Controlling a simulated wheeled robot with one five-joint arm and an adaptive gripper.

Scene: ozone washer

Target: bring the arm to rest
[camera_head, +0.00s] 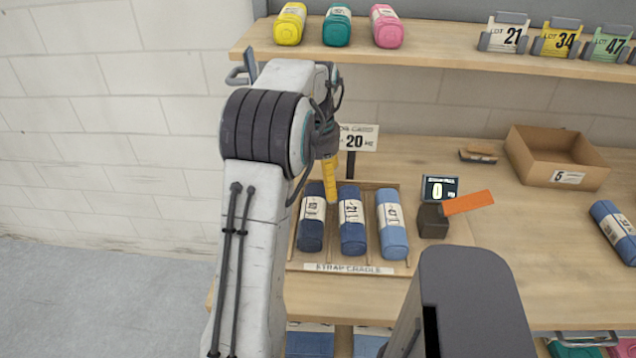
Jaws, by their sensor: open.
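My arm rises from the bottom left of the picture, bends at a black ribbed elbow, and its dark wrist hangs down on the right side. My gripper (330,181) shows as a yellow finger pointing down, in front of the back of the strap cradle (348,268). It is open, and I see nothing held in it. The other finger and most of the wrist are hidden. Three rolled straps lie in the cradle: a dark navy roll (311,222), a blue roll (352,225) and a lighter blue roll (392,224).
A "20" sign (357,139) stands behind the cradle. A small display (440,189) and a dark block with an orange flap (468,202) stand right of it. A cardboard box (556,160) and another blue roll (613,232) are farther right. The shelf (440,55) overhangs the back.

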